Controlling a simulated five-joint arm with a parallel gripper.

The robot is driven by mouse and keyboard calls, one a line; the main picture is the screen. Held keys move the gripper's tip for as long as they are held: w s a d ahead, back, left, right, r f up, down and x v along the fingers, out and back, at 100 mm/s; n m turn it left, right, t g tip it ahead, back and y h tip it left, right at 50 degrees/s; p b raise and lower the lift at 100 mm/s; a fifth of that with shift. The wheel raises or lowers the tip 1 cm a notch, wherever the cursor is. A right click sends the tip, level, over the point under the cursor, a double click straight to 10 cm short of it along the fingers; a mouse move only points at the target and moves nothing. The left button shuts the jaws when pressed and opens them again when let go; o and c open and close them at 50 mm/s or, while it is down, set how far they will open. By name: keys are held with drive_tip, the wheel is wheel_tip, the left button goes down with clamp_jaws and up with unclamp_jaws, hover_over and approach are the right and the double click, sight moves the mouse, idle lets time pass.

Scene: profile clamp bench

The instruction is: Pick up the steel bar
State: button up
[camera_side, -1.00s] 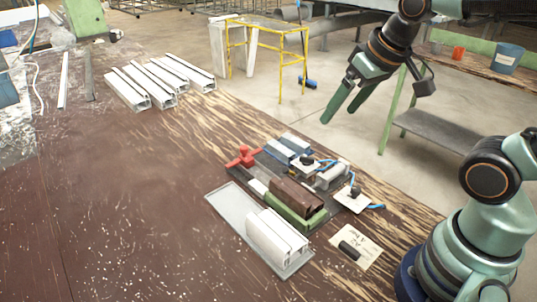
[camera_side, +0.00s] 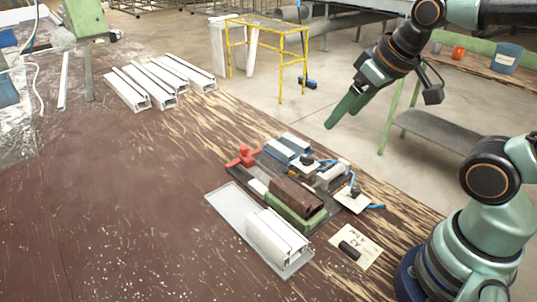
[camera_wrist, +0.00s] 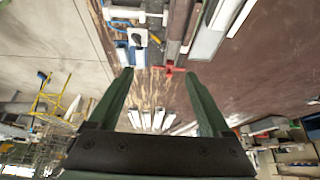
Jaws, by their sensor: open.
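My gripper (camera_side: 346,108) is open and empty, raised in the air beyond the far edge of the bench in the side view. Its two green fingers stand apart in the wrist view (camera_wrist: 159,76). A short dark bar (camera_side: 349,250) lies on a paper card with handwriting near the front edge of the bench. I cannot tell for sure that it is the steel bar. My gripper is well away from it. A clamp fixture with a green jaw (camera_side: 296,211) and a brown block (camera_side: 297,194) sits beside the card.
A red handle (camera_side: 241,157) and blue-grey blocks (camera_side: 287,148) are at the fixture's far end. White profiles (camera_side: 276,234) lie on a grey plate; several more white profiles (camera_side: 150,85) lie farther back. A yellow frame (camera_side: 281,62) stands behind.

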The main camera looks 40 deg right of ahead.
drive_tip(key=shift+c, duration=0.3)
drive_tip(key=shift+c, duration=0.5)
drive_tip(key=g, duration=0.6)
hover_over(281, 148)
wheel_tip(281, 148, down, 12)
wheel_tip(281, 148, down, 12)
drive_tip(key=shift+d, duration=0.1)
clamp_jaws()
